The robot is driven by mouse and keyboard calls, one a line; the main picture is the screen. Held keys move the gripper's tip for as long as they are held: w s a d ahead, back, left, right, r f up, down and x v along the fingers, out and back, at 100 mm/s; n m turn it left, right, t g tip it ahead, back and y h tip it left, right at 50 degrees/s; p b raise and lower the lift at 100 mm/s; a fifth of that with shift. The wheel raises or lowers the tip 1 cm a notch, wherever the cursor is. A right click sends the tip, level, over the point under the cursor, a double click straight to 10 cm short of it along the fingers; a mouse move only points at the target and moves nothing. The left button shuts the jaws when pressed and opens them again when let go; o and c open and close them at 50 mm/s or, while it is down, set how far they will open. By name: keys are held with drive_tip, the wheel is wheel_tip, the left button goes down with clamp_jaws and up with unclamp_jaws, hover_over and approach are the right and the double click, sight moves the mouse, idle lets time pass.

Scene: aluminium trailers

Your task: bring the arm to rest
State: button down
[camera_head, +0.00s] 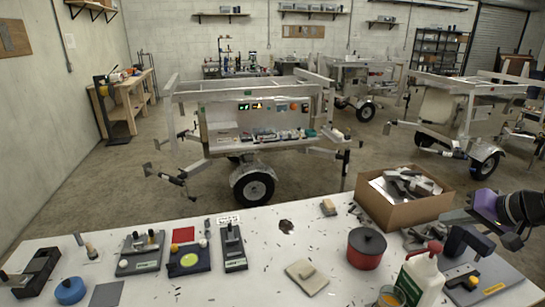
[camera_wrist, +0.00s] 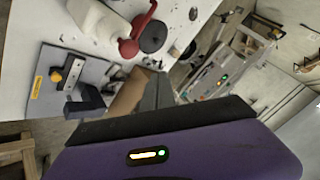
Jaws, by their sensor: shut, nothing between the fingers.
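My gripper (camera_head: 446,216) is at the right of the head view, above the right end of the white table (camera_head: 250,268). Its purple body and dark arm come in from the right edge, and its grey fingers point left. In the wrist view the gripper (camera_wrist: 156,82) shows as a purple housing with a lit indicator, its fingers together and empty. It holds nothing. The fingers are close to the right side of the cardboard box (camera_head: 375,211); I cannot tell the exact gap.
A red pot (camera_head: 366,254), a white bottle (camera_head: 424,280) with a red top and a grey plate with a clamp (camera_head: 503,284) stand below and near my gripper. Several small devices (camera_head: 140,252) lie at the left. Aluminium trailers (camera_head: 250,93) stand behind on open floor.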

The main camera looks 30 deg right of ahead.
drive_tip(key=shift+w, duration=0.1)
drive_tip(key=w+d+r+t+h, duration=0.3)
drive_tip(key=d+r+t+h, duration=0.15)
drive_tip(key=r+h, duration=0.2)
drive_tip(key=s+a+f+t+h+b, duration=0.1)
drive_tip(key=a+f, duration=0.3)
drive_tip(key=a, duration=0.3)
drive_tip(key=a+f+m+h+b, duration=0.1)
drive_tip(key=a+f, duration=0.2)
drive_tip(key=a, duration=0.3)
drive_tip(key=s+a+f+t+h+b, duration=0.1)
drive_tip(key=a+f, duration=0.3)
drive_tip(key=a, duration=0.3)
drive_tip(key=s+a+f+n+y+b, duration=0.2)
drive_tip(key=s+a+f+n+y, duration=0.3)
drive_tip(key=s+a, duration=0.6)
drive_tip(key=s+a+f+n+y+b, duration=0.2)
drive_tip(key=s+a+f+n+y, duration=0.3)
drive_tip(key=s+a+f, duration=0.4)
drive_tip(key=s+a+n+g, duration=0.1)
drive_tip(key=s+a, duration=0.1)
drive_tip(key=a, duration=0.5)
drive_tip(key=shift+s+n+y, duration=0.3)
drive_tip(key=shift+s+y, duration=0.05)
drive_tip(key=shift+s, duration=0.05)
drive_tip(key=shift+f, duration=0.1)
